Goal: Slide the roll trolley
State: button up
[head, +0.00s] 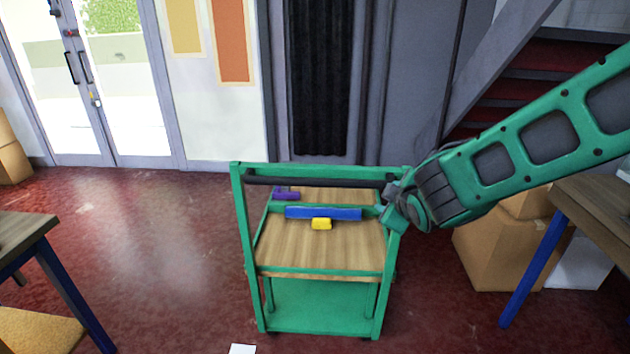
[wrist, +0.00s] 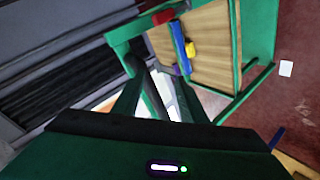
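The roll trolley (head: 320,258) stands on the red floor in the middle of the head view. It has a green frame, a wooden upper deck, a green lower shelf and a dark handle bar (head: 310,181) across its top. My gripper (head: 384,210) is at the trolley's right upright, near the bar's right end. In the wrist view the trolley (wrist: 258,35) fills the upper right. There my gripper's (wrist: 160,82) two green fingers stand apart, with a dark bar and a green post near them and a bright gap between. Contact with the handle is unclear.
A blue bar (head: 335,213), a yellow block (head: 321,224) and a purple piece (head: 287,194) are on the trolley. Cardboard boxes (head: 490,255) and a blue-legged table (head: 533,265) stand right. Another table (head: 25,235) is left. Floor between is open; glass doors (head: 95,90) are behind.

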aim_at(322, 185)
jog(key=a+n+t+y, duration=0.1)
jog(key=a+n, duration=0.2)
jog(key=a, duration=0.2)
jog(key=w+a+n+t+y, duration=0.1)
jog(key=a+n+y, duration=0.1)
jog(key=a, duration=0.2)
jog(key=w+a+n+y, duration=0.1)
jog(key=a+n, duration=0.2)
jog(key=a, duration=0.2)
jog(key=shift+a+r+n+t+y, duration=0.15)
jog(key=shift+a+n+t+y, duration=0.15)
jog(key=shift+t, duration=0.1)
jog(key=x, duration=1)
jog(key=shift+w+a, duration=0.15)
jog(key=shift+w, duration=0.15)
jog(key=shift+c, duration=0.4)
grip_shut()
